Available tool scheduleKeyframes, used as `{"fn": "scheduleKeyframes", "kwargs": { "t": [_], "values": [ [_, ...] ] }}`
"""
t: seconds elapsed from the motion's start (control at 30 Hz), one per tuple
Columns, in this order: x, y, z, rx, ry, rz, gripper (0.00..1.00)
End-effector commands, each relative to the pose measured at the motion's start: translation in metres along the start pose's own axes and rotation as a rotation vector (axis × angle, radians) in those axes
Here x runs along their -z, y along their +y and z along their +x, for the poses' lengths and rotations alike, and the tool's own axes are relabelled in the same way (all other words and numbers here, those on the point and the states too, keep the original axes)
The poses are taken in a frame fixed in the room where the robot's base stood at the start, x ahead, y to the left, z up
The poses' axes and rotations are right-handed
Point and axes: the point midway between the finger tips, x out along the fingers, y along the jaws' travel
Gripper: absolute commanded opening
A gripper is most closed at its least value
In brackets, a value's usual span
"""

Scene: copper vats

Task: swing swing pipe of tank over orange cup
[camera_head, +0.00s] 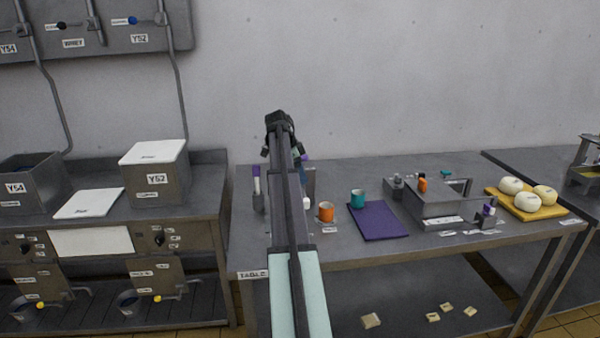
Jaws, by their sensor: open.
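The orange cup (326,213) stands upright on the table, just right of my arm. A grey pipe (181,100) hangs from the wall panel over the lidded tank Y52 (168,188) at left. Another pipe (52,95) hangs from the panel near the tank Y54 (30,187). I cannot tell which tank the task means. My gripper (283,152) is at the far end of my outstretched arm, above the table's back part and beyond the orange cup. It is open, and I see nothing held. My arm hides part of the table behind it.
A teal cup (357,198) stands behind a purple mat (378,221). A grey metal basin (440,197) and a yellow board (527,203) with white round pieces are to the right. A purple-topped tube (256,180) stands left of my arm. A white lid (90,203) lies between the tanks.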

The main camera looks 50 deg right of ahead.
Motion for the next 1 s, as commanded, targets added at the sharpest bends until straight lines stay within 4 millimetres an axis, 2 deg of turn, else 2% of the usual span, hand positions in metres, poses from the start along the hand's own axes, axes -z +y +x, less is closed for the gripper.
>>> {"fn": "scheduleKeyframes", "kwargs": {
  "t": [0.17,0.9,1.0],
  "values": [
    [0.0,-0.0001,-0.0001,0.0,0.0,0.0,0.77],
    [0.0,-0.0001,-0.0005,0.001,0.0,0.0,0.07],
    [0.0,-0.0002,-0.0005,0.001,0.0,0.0,0.0]
  ]
}}
